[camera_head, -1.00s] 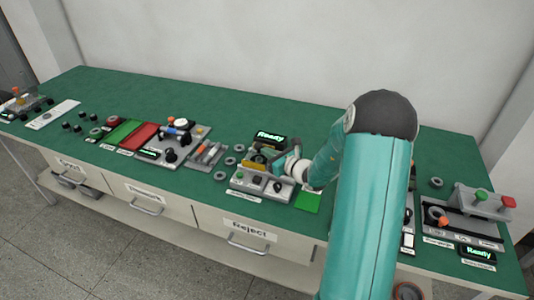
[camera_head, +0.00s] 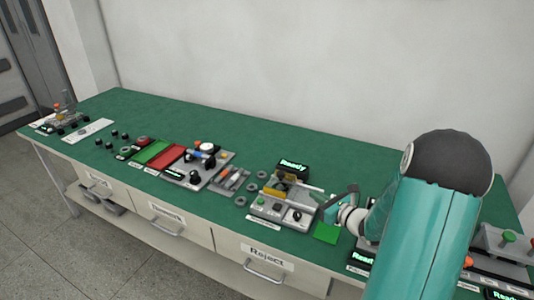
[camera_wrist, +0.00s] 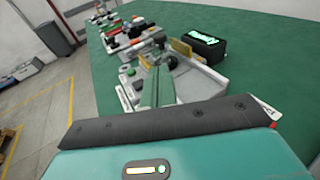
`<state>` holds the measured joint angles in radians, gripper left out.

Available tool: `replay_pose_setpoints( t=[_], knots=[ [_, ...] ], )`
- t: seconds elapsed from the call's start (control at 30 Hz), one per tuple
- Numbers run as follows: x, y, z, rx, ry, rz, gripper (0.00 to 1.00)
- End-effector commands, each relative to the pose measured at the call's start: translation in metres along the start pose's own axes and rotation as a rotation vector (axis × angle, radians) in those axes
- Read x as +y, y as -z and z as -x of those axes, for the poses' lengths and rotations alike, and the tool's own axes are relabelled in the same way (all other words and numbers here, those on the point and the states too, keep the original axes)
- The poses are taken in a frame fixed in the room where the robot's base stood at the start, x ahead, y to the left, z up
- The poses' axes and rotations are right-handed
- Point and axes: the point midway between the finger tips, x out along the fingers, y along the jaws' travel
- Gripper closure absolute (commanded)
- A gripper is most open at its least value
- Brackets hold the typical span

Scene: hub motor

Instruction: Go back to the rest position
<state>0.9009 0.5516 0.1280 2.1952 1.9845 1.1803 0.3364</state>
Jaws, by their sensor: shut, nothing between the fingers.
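My gripper (camera_head: 332,200) is at the end of my teal arm, just right of the grey station with the "Ready" display and above the table near a bright green square. Its fingers are partly seen and hold nothing. In the wrist view, my gripper (camera_wrist: 155,84) points at the grey station (camera_wrist: 195,78), which has yellow parts and a black display box (camera_wrist: 203,43). In the head view, the grey station (camera_head: 280,206) stands on the green table (camera_head: 300,125). My arm hides part of the table's right side.
A green pad (camera_head: 152,152), a red pad (camera_head: 173,158) and a grey fixture (camera_head: 203,170) with knobs lie left of the station. Another device (camera_head: 503,243) with a green button stands at the far right. The table's back strip is clear. Drawers, one labelled Reject (camera_head: 268,258), line the front.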

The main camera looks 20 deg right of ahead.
Motion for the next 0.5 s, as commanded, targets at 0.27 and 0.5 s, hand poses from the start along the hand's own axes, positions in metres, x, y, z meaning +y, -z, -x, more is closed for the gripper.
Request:
replay_pose_setpoints(
  t=[0.27, 0.5],
  knots=[
    [0.035, -0.021, -0.007, 0.023, -0.111, 0.108, 1.0],
    [0.155, -0.071, -0.005, 0.108, -0.498, 0.54, 1.0]
  ],
)
